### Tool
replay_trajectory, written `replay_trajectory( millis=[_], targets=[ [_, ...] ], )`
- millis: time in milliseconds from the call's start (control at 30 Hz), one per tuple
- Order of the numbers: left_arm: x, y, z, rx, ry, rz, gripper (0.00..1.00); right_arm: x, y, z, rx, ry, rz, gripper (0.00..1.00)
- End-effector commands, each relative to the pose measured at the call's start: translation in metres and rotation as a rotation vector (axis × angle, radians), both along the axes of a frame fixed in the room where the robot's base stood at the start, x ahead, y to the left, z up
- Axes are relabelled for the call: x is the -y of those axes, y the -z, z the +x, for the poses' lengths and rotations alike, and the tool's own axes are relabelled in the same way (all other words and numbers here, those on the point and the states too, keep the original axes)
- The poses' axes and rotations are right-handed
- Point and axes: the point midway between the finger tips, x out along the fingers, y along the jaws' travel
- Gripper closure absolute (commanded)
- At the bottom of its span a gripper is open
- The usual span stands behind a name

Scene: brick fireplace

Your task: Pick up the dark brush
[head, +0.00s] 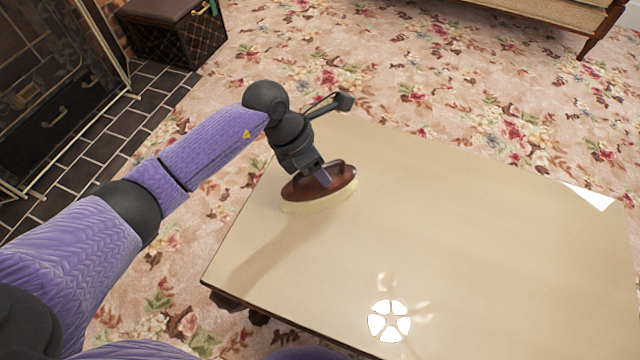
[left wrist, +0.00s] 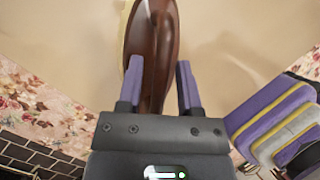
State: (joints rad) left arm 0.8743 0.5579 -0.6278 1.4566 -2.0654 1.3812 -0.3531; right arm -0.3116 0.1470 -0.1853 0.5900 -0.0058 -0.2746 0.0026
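The dark brush (head: 325,183) has an oval, glossy red-brown wooden back and pale cream bristles. It is at the table's far left part, bristles down, at or just above the top; I cannot tell whether there is a gap under it. My left gripper (head: 322,176) reaches down onto it from above. In the left wrist view, the brush (left wrist: 158,40) lies between the two purple fingers of my left gripper (left wrist: 160,75), one along each side. The fingers look closed against its wooden sides. My right gripper is not in view.
The pale tabletop (head: 450,220) is otherwise bare, with bright light spots near its front. Floral carpet (head: 400,60) surrounds it. A dark fireplace screen (head: 60,80) and a dark patterned box (head: 170,35) stand at left. A wooden-legged seat (head: 560,15) is at the back right.

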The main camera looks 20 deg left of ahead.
Motion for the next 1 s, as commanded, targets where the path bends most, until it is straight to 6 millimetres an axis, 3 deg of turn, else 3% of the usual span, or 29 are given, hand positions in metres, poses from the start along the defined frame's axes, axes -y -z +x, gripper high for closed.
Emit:
replay_trajectory(
  millis=[33,200,1000],
  targets=[
    [-0.0001,-0.0001,-0.0001,0.0,0.0,0.0,0.68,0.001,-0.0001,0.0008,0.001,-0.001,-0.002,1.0],
    [-0.0002,0.0,-0.0001,0.0,0.0,0.0,1.0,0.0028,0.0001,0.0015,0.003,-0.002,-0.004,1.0],
    [-0.0001,0.0003,-0.0003,-0.002,0.0,0.0,1.0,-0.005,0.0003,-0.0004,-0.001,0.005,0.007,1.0]
  ],
)
